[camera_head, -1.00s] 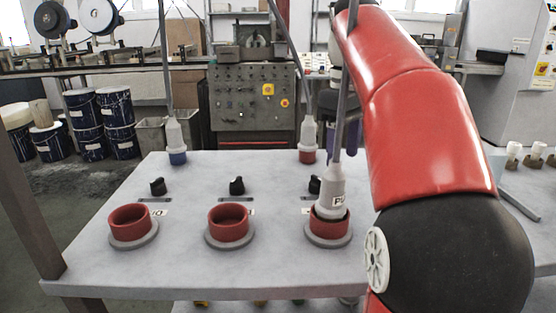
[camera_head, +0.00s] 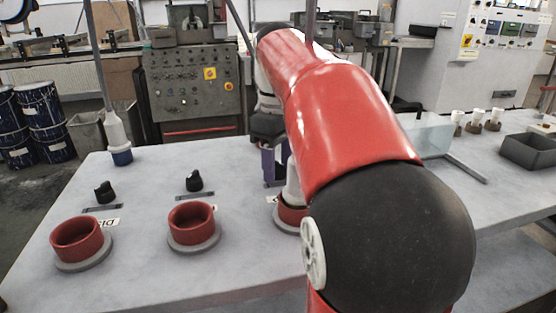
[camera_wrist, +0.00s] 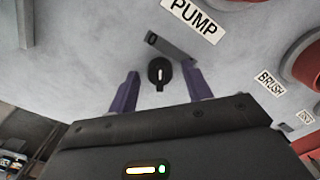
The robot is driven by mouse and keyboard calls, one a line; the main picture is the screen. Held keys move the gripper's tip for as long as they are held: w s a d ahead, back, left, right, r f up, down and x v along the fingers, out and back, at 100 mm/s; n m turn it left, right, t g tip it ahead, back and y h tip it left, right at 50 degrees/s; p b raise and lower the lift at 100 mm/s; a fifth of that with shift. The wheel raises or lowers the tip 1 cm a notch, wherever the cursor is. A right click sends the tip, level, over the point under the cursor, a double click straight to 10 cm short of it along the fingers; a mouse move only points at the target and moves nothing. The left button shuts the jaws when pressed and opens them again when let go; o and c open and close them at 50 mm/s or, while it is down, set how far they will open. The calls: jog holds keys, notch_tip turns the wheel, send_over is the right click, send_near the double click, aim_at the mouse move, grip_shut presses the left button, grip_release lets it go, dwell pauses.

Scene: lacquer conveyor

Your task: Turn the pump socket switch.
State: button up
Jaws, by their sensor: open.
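The pump socket switch (camera_wrist: 159,73) is a small black knob with a pale mark, beside a slotted grey strip and the PUMP label (camera_wrist: 193,15) in the wrist view. My gripper (camera_wrist: 160,92) is open, with its two purple fingers apart on either side of the knob and no visible contact. In the head view my gripper (camera_head: 272,167) is low over the table behind the pump socket (camera_head: 287,213). The switch is hidden there by my arm and gripper. A pale plug (camera_head: 292,185) stands in the pump socket, partly covered by my arm.
Two empty red sockets (camera_head: 82,240) (camera_head: 194,225) with black switches (camera_head: 104,192) (camera_head: 194,181) stand to the left on the grey table (camera_head: 150,285). A blue-tipped plug (camera_head: 120,150) hangs at the back left. A grey tray (camera_head: 530,152) lies at the right.

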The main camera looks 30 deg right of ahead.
jog(key=shift+c, duration=0.4)
jog(key=c, duration=0.9)
jog(key=shift+m, duration=0.3)
jog(key=m, duration=0.5)
jog(key=shift+m, duration=0.3)
jog(key=m, duration=0.5)
jog(key=shift+m, duration=0.3)
jog(key=o, duration=1)
